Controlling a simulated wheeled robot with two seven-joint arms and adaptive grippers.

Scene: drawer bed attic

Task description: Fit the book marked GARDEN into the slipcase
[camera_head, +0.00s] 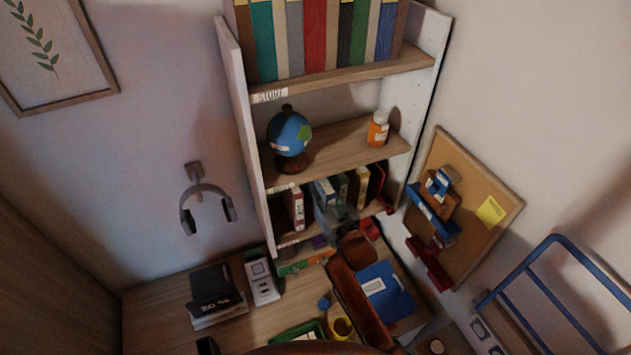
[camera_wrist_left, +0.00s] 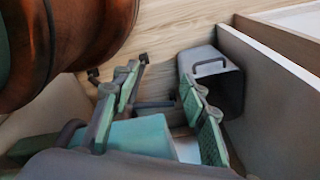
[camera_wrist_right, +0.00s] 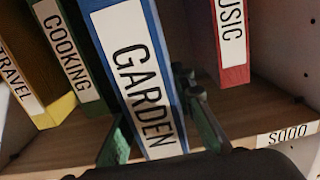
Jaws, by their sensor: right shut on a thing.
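The GARDEN book (camera_wrist_right: 130,70) has a blue spine with a white label and stands in the middle of the right wrist view. My right gripper (camera_wrist_right: 158,125) is shut on it, one finger on each side of the spine. In the head view my right gripper (camera_head: 338,218) is at the lower bookshelf, partly hiding the books. My left gripper (camera_wrist_left: 165,100) is open, its fingers apart; I cannot tell whether the teal surface behind them is near or far. It does not show clearly in the head view. I cannot identify the slipcase with certainty.
The COOKING book (camera_wrist_right: 65,50) and a TRAVEL book stand left of GARDEN, the red MUSIC book (camera_wrist_right: 232,45) right. Above are a globe (camera_head: 289,133) and an orange bottle (camera_head: 378,130). A grey open box (camera_wrist_left: 212,75) is near my left gripper. The desk (camera_head: 155,315) is partly clear.

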